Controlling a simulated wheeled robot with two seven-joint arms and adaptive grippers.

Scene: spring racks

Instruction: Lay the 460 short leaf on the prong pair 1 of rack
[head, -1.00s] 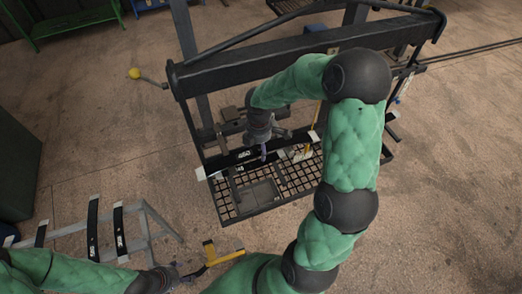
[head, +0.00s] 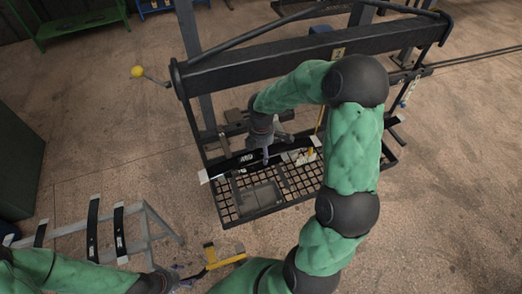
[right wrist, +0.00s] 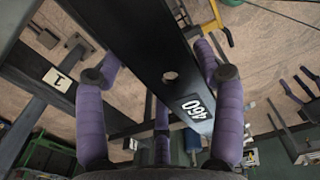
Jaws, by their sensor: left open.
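The 460 short leaf (head: 228,166) is a dark strip with pale ends, lying across the front of the rack (head: 255,65) above its mesh tray. Its label and centre hole show in the right wrist view (right wrist: 171,79). My right gripper (head: 266,155) is at the leaf's middle; its purple fingers (right wrist: 158,60) lie along both long edges and appear shut on it. A tag reading 1 (right wrist: 57,79) sits on a dark rack part beside the leaf. Whether the leaf touches the prongs is hidden. My left gripper (head: 187,279) is open, low at left, partly hidden.
A grey stand (head: 150,222) with several dark leaves (head: 92,228) is at the lower left. A yellow-handled item (head: 210,254) lies near my left gripper. The mesh tray (head: 232,214) is below the held leaf. A yellow ball on a rod (head: 137,71) sticks out left of the rack.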

